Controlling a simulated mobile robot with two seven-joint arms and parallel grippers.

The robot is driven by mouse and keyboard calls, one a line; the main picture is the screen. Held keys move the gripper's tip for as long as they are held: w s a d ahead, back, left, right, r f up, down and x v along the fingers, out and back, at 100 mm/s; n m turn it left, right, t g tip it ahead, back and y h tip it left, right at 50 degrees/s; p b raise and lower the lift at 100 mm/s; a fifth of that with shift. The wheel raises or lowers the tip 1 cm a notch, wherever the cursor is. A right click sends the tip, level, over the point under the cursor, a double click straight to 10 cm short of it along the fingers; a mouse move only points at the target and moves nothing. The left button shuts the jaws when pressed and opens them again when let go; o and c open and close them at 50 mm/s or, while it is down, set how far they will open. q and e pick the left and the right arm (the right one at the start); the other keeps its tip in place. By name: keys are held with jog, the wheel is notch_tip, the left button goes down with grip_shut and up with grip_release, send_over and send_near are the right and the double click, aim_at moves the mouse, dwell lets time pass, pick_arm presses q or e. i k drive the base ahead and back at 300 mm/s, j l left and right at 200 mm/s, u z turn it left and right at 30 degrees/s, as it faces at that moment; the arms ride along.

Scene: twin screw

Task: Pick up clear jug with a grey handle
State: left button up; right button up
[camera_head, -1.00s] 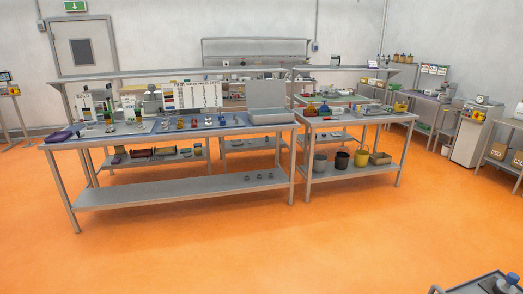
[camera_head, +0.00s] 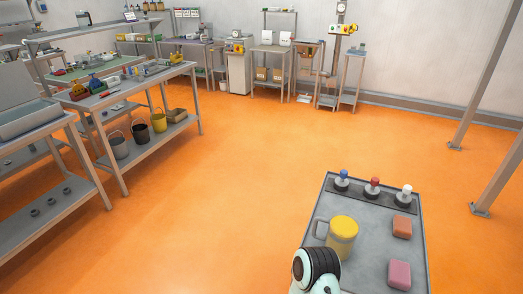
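A jug (camera_head: 342,238) stands upright on a grey cart top (camera_head: 378,243) at the lower right of the head view. A black and pale part of my own arm shows just in front of the jug and hides part of the cart top. Neither gripper's fingers are in view.
The cart top also bears blue-, red- and white-topped items (camera_head: 372,187) at the back, and an orange block (camera_head: 402,227) and a pink block (camera_head: 399,274) on the right. Workbenches (camera_head: 160,83) stand at left. The orange floor (camera_head: 220,180) between is clear.

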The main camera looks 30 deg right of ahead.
aim_at(342, 231)
jog(key=i+j+z, duration=0.15)
jog(key=z, duration=0.3)
jog(key=i+j+z, duration=0.2)
jog(key=z, duration=0.2)
jog(key=i+j+z, duration=0.25)
jog(key=z, duration=0.2)
